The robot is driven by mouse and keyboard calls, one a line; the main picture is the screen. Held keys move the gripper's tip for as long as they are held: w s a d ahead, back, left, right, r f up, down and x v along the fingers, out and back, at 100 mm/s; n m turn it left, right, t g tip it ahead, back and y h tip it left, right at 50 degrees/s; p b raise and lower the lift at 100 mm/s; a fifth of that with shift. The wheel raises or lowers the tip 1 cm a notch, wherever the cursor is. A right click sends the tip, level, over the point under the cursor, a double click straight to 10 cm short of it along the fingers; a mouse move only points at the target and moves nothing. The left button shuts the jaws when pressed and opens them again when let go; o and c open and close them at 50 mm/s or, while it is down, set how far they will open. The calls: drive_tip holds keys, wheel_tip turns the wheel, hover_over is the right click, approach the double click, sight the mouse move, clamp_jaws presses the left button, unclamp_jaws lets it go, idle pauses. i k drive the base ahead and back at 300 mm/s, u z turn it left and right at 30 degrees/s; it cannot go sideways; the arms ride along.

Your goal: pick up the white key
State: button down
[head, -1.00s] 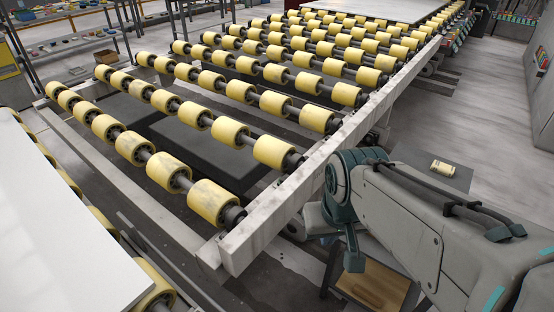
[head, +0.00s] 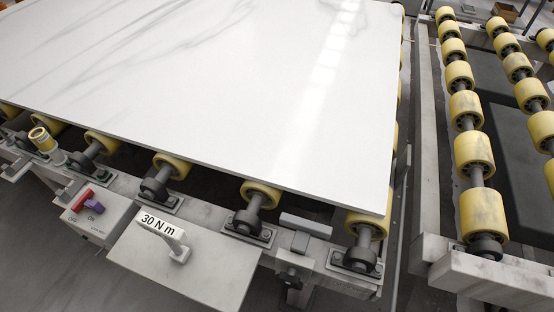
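A small white object marked "30 N m" (head: 164,228) lies on a flat grey plate (head: 205,270) at the lower left of the head view. It looks like the white key, with a pale label-bearing bar and a short part at its lower right end. Nothing touches it from above. My gripper and arm are out of view.
A large white stone slab (head: 230,90) lies on yellow rollers (head: 262,192) behind the plate. A switch box (head: 92,212) with red and purple switches stands left of the plate. A yellow-capped fitting (head: 42,140) is further left. Another roller conveyor (head: 480,160) is at right.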

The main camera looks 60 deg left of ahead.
sight(174, 237)
drive_tip(key=u, duration=3.75)
drive_tip(key=k, duration=0.6)
drive_tip(key=u, duration=0.85)
drive_tip(key=i, duration=0.45)
drive_tip(key=z, duration=1)
drive_tip(key=i, duration=0.8)
drive_tip(key=z, duration=0.85)
